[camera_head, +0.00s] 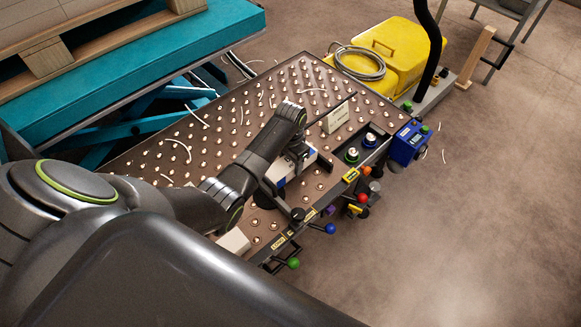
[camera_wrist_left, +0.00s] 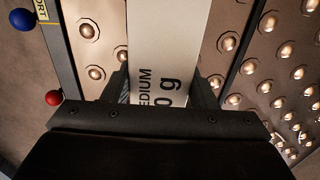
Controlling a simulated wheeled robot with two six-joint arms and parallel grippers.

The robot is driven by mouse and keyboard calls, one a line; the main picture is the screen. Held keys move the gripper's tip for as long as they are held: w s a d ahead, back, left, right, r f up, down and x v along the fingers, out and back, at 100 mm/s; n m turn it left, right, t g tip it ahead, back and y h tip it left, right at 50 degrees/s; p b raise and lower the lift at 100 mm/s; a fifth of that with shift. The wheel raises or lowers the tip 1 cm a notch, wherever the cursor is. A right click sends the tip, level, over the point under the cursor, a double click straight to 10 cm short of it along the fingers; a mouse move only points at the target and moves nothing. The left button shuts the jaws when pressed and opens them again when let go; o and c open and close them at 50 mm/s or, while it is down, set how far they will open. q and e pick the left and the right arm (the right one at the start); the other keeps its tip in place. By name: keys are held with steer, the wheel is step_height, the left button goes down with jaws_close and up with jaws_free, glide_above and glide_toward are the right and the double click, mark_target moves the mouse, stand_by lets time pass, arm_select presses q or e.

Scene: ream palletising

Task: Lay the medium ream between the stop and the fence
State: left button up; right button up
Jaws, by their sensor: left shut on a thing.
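The medium ream (camera_head: 304,160) is a white pack with a blue end, low over the ball-studded table in the head view. In the left wrist view the ream (camera_wrist_left: 165,45) shows the printed words "MEDIUM" and "0 g". My left gripper (camera_wrist_left: 162,92) is shut on it, one finger on each side. In the head view the left gripper (camera_head: 290,165) partly hides the ream. I cannot tell if the ream touches the table. A pale labelled block (camera_head: 336,118) stands just beyond the ream by a thin dark bar; which is stop or fence is unclear. My right gripper is out of view.
The ball table (camera_head: 225,120) carries loose pale strips. Another white block (camera_head: 234,242) lies at its near edge. Coloured knobs (camera_head: 330,228) line the near right edge. A blue box (camera_head: 408,143) and a yellow case (camera_head: 390,55) stand beyond. A teal lift (camera_head: 120,60) is far left.

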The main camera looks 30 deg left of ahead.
arm_select(q)
steer(key=shift+f, duration=0.95)
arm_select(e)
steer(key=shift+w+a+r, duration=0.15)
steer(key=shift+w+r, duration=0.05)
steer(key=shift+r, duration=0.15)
arm_select(q)
steer(key=shift+f, duration=0.1)
steer(key=o, duration=1.3)
steer(key=shift+o, duration=0.2)
steer(key=shift+r, duration=0.35)
step_height(320, 180, up, 10)
steer(key=p, duration=0.3)
steer(key=shift+f+p, duration=0.1)
steer(key=shift+p, duration=0.2)
steer(key=shift+r, duration=0.85)
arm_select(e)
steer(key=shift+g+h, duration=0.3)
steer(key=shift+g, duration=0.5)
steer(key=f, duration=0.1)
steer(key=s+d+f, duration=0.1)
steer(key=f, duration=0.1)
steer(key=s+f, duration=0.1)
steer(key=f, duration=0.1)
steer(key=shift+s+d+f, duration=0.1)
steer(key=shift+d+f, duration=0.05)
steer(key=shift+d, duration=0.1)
